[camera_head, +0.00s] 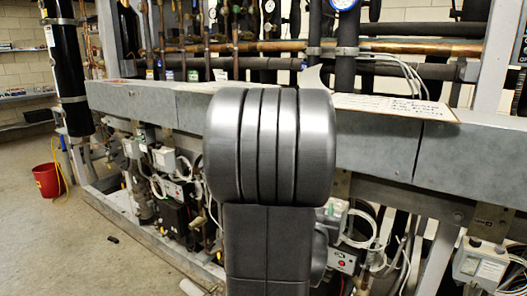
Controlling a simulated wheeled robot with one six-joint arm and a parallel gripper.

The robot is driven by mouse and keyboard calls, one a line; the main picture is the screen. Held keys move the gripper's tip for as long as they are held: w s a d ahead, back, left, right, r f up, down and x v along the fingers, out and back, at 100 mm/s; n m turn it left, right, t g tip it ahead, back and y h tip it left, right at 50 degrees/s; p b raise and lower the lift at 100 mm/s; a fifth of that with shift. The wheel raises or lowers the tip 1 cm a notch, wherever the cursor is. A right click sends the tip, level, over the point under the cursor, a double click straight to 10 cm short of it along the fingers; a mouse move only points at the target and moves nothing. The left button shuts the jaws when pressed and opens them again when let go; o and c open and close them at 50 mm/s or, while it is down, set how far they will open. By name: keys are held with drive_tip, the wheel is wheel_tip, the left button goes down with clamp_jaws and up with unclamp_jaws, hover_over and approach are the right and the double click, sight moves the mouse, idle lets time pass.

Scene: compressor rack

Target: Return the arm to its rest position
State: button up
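A dark grey part of my own arm (268,150), a rounded grooved joint with a straight link below it, fills the middle of the head view. It stands upright in front of the compressor rack (140,98) and hides part of the rack's grey beam. My gripper does not show, so I cannot see whether it is open or holds anything. A small pale piece just above the joint is too unclear to name.
Copper pipes (400,45) and a blue-rimmed gauge (343,4) are behind the beam. A paper sheet (385,106) lies on the beam. Control boxes (480,268) and cables sit below. A red bucket (47,180) stands left, with open floor (50,255) in front.

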drive_tip(key=v, duration=0.7)
drive_tip(key=x, duration=1.4)
drive_tip(key=shift+w+d+f, duration=0.1)
drive_tip(key=shift+w, duration=0.15)
drive_tip(key=shift+s+r+m+h+p, duration=0.1)
drive_tip(key=shift+r+m+h+p, duration=0.25)
drive_tip(key=shift+p, duration=0.9)
drive_tip(key=m+g+h+p, duration=0.2)
drive_tip(key=h+p, duration=0.1)
drive_tip(key=p, duration=0.2)
drive_tip(key=m+g+h+p, duration=0.3)
drive_tip(key=h+p, duration=0.1)
drive_tip(key=p, duration=0.1)
drive_tip(key=shift+f, duration=0.1)
drive_tip(key=b+v, duration=0.1)
drive_tip(key=v, duration=1.1)
drive_tip(key=shift+s+a+f+b, duration=0.15)
drive_tip(key=shift+a+b, duration=0.15)
